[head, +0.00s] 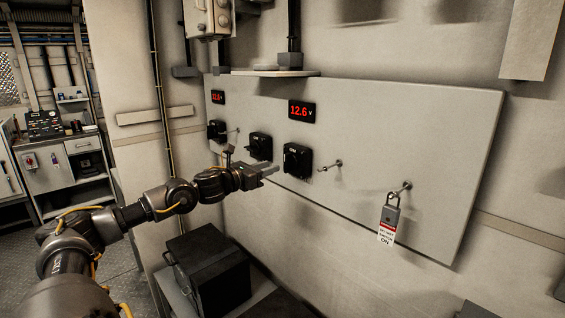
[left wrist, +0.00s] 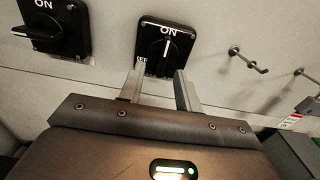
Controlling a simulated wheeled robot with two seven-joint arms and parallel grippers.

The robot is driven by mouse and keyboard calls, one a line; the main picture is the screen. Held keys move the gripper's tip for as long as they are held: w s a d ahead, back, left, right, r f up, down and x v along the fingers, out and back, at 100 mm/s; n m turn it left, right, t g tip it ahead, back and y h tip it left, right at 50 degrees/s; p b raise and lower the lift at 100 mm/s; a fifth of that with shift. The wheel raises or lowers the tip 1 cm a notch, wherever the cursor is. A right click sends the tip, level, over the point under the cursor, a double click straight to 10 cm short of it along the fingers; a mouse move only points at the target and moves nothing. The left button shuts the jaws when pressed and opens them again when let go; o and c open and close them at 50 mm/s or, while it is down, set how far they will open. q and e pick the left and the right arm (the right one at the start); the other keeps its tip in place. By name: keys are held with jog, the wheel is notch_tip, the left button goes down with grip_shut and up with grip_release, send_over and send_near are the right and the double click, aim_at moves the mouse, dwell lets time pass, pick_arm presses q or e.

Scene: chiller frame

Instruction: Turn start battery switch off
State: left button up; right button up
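A grey wall panel (head: 430,150) carries several black rotary switches; no readable label tells which is the start battery switch. The rightmost switch (head: 297,160) also shows in the left wrist view (left wrist: 165,48), its knob upright with the white mark toward ON. The middle switch (head: 260,146) shows at the upper left of the left wrist view (left wrist: 55,25), its knob lying sideways. The leftmost switch (head: 217,130) is farther along. My left gripper (head: 273,169) is open and empty, its fingertips (left wrist: 158,72) just below and in front of the rightmost switch. My right gripper is out of view.
A red display reading 12.6 V (head: 301,111) is above the rightmost switch; another display (head: 217,97) is farther left. A padlock (head: 390,215) with an ON tag hangs on a hook to the right. A black box (head: 210,268) stands below the panel.

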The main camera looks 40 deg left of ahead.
aim_at(285, 162)
pick_arm(q)
jog(key=shift+w+d+r, duration=0.3)
jog(key=shift+w+d, duration=0.05)
jog(key=shift+w, duration=0.3)
jog(key=w+p, duration=0.1)
jog(key=w, duration=0.1)
jog(key=w+p, duration=0.2)
jog(key=w, duration=0.1)
jog(key=shift+w+d+f, duration=0.1)
jog(key=shift+d+f, duration=0.1)
grip_shut()
